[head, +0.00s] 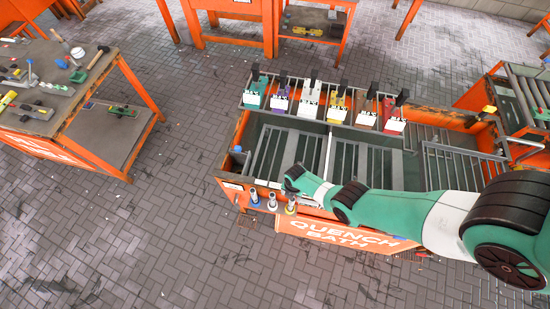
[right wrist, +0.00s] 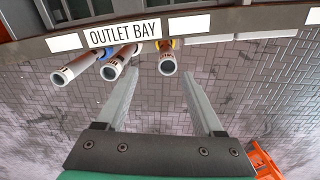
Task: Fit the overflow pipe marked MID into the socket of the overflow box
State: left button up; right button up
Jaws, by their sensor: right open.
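In the right wrist view the yellow-collared pipe (right wrist: 168,62) shows between the fingers of my open, empty right gripper (right wrist: 161,66); contact cannot be told. The other pipes (right wrist: 118,66) (right wrist: 76,69) lie left of the fingers. Their markings are too small to read.
The orange quench bath (head: 345,235) has racks inside and several coloured tagged clamps (head: 310,100) along its back rim. An "OUTLET BAY" label (right wrist: 122,31) marks the edge by the pipes. A tool bench (head: 60,85) stands left; brick floor (head: 170,220) between is clear.

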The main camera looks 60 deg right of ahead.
aim_at(292, 202)
jog(key=shift+s+a+f, duration=0.15)
jog(key=shift+s+f, duration=0.05)
jog(key=shift+s, duration=0.2)
jog(key=shift+f, duration=0.2)
notch_tip(292, 202, down, 6)
jog(key=b, duration=0.7)
jog(key=shift+s+f, duration=0.15)
jog(key=f+b, duration=0.5)
jog(key=shift+d+f, duration=0.1)
jog(key=shift+d, duration=0.15)
jog(key=shift+r, duration=0.2)
jog(key=shift+c, duration=0.2)
grip_shut()
